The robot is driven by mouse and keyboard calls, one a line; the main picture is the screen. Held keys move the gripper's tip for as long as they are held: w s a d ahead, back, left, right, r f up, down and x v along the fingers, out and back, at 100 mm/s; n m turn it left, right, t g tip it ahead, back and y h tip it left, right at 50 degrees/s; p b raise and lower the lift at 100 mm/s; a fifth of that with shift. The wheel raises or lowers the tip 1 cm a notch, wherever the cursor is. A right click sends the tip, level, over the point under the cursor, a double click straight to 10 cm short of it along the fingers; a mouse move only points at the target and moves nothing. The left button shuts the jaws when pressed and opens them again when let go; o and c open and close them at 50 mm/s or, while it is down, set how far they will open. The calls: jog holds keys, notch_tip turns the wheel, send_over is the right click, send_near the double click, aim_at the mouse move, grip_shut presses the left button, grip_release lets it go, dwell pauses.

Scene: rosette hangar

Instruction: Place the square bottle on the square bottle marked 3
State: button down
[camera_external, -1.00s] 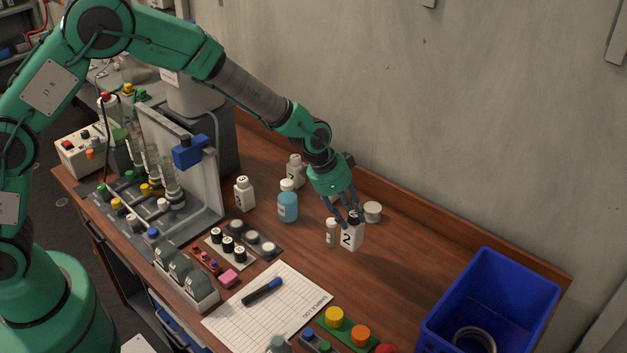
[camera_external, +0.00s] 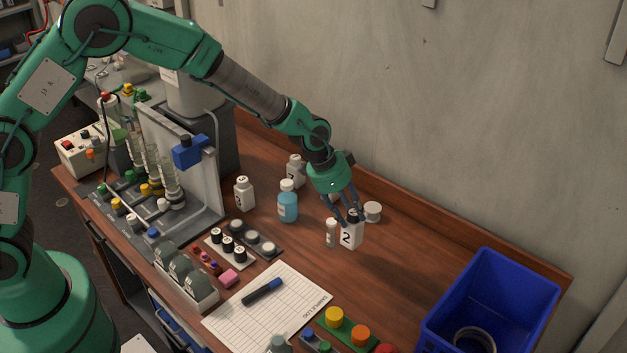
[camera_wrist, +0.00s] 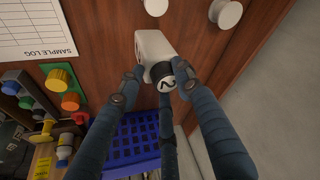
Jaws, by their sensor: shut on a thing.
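Two other white square bottles stand further left: a nearer one (camera_external: 244,195), whose mark looks like a 3, and a farther one (camera_external: 295,172), whose mark I cannot read surely.
A small capped vial (camera_external: 331,234) stands close left of the held bottle, and a white round lid (camera_external: 373,211) behind it. A blue bottle (camera_external: 288,204) stands between it and the other white bottles. A blue crate (camera_external: 515,285) is at right. Open wood lies between.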

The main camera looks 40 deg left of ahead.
notch_tip(320, 180, up, 21)
jog(key=s+a+n+t+y+b, duration=0.1)
jog(key=s+a+n, duration=0.15)
jog(key=a, duration=1.65)
jog(key=s+a+n+y+b, duration=0.15)
jog(key=s+a, duration=0.25)
jog(key=a, duration=1.6)
jog(key=shift+h, duration=0.35)
notch_tip(320, 180, down, 5)
jog(key=shift+d+r+p, duration=0.15)
jog(key=shift+p, duration=0.3)
jog(key=shift+f+b, duration=0.4)
jog(key=shift+f, duration=2.15)
